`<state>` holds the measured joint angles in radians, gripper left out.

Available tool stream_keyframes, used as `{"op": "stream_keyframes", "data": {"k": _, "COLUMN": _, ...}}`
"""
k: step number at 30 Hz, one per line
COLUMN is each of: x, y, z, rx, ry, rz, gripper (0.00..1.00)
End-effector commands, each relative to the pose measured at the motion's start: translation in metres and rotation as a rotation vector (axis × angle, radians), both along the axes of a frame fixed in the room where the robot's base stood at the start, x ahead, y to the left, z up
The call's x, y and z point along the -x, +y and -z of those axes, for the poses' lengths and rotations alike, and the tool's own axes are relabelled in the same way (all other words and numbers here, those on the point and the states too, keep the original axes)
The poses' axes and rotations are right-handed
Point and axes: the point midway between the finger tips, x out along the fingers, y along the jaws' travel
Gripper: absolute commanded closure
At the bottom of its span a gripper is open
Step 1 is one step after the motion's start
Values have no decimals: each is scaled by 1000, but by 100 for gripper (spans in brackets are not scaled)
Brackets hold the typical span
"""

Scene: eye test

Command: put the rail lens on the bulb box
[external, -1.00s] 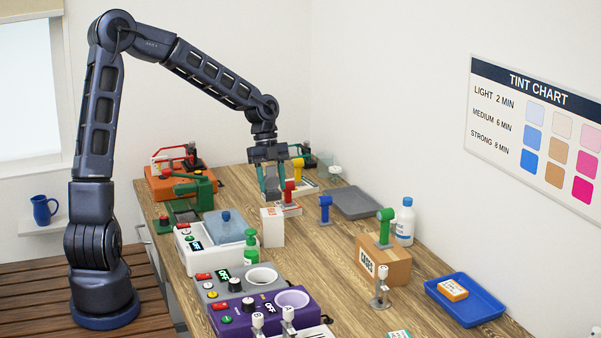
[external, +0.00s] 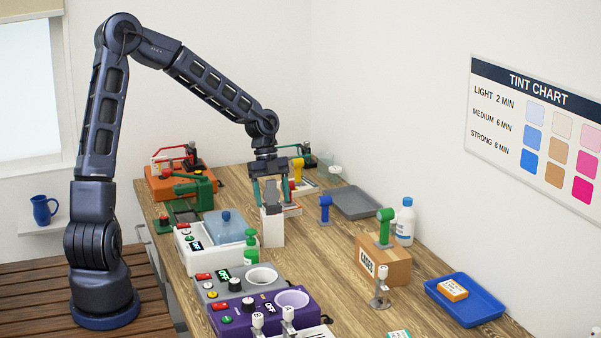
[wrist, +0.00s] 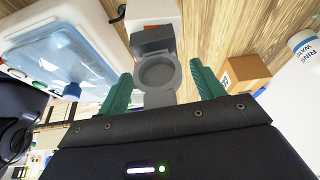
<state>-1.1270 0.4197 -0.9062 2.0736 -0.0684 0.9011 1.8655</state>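The grey rail lens (external: 272,196), with a round ring and a blocky foot, stands on top of the white bulb box (external: 273,230). In the wrist view the lens (wrist: 157,74) is between my fingers, over the white box (wrist: 152,12). My gripper (external: 271,200) is open around the lens, with a green finger on each side. In the wrist view my gripper (wrist: 160,74) shows a gap between each fingertip and the lens. The lens hides much of the box top there.
A blue lens stand (external: 325,208) and a grey tray (external: 357,203) are to the right. Bare wood lies in front of the box's right side.

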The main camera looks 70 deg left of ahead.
Motion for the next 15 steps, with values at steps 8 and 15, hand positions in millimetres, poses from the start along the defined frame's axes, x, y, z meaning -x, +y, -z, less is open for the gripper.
{"op": "stream_keyframes", "data": {"k": 8, "x": 0, "y": 2, "z": -6, "rx": -1, "ry": -1, "rz": -1, "gripper": 33}}
{"op": "stream_keyframes", "data": {"k": 15, "x": 0, "y": 17, "z": -42, "rx": -2, "ry": -1, "rz": -3, "gripper": 33}}
